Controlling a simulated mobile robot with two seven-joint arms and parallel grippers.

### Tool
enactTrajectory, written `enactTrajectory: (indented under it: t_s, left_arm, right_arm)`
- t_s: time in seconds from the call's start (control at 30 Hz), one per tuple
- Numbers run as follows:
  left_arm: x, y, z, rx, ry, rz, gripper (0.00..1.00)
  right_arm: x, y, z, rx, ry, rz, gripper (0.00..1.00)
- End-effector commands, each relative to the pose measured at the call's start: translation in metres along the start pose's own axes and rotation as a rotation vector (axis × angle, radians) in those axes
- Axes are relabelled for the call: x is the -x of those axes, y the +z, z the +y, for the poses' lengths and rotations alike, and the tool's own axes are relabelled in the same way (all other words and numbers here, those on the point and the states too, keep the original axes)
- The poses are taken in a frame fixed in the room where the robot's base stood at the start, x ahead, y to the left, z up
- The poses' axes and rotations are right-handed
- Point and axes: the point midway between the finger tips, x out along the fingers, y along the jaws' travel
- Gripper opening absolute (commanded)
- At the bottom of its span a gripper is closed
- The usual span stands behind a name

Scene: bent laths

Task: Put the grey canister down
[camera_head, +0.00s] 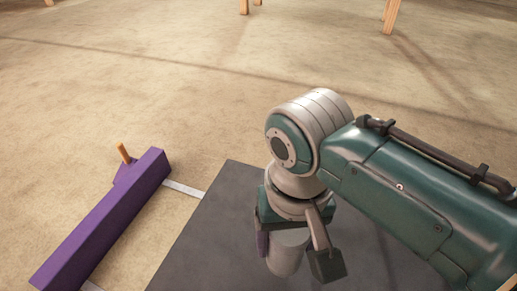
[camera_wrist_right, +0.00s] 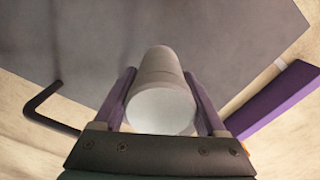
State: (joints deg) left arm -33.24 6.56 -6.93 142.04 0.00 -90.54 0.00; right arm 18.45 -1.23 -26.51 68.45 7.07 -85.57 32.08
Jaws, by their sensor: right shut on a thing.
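The grey canister (camera_head: 287,255) is a plain cylinder held under my right wrist in the head view. My right gripper (camera_head: 290,245) is shut on it, with one finger on each side. In the right wrist view the canister (camera_wrist_right: 160,90) stands between the two purple fingers of the gripper (camera_wrist_right: 163,105), its pale round end facing the camera. A dark grey flat surface (camera_head: 215,220) lies below and beyond it. I cannot tell whether the canister touches that surface. My left gripper is in neither view.
A purple beam (camera_head: 105,215) with an orange peg (camera_head: 123,153) lies left of the dark surface; a purple beam also shows at right in the wrist view (camera_wrist_right: 275,100). A bent dark rod (camera_wrist_right: 45,105) is at left there. Wooden legs (camera_head: 391,15) stand far back on open floor.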

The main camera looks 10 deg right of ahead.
Motion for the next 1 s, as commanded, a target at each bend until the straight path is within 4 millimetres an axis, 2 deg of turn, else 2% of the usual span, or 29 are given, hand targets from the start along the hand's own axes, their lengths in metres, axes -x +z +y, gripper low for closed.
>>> enactTrajectory:
  t_s: [0.3, 0.7, 0.73, 0.93, 1.0]
  left_arm:
    - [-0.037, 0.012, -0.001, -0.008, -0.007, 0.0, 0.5]
    - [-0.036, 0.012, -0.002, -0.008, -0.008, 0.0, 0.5]
    - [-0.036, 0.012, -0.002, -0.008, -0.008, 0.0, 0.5]
    - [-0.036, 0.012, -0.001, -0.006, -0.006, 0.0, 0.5]
    - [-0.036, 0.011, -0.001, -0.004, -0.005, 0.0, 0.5]
  right_arm:
    - [-0.044, 0.0, 0.0, -0.001, 0.0, 0.0, 0.02]
    - [-0.045, 0.0, 0.0, 0.0, 0.0, 0.0, 0.02]
    - [-0.045, 0.0, 0.0, 0.0, 0.0, 0.0, 0.76]
    - [-0.044, 0.0, 0.0, 0.0, 0.0, 0.0, 0.98]
    - [-0.044, 0.0, 0.0, 0.0, 0.0, 0.0, 1.0]
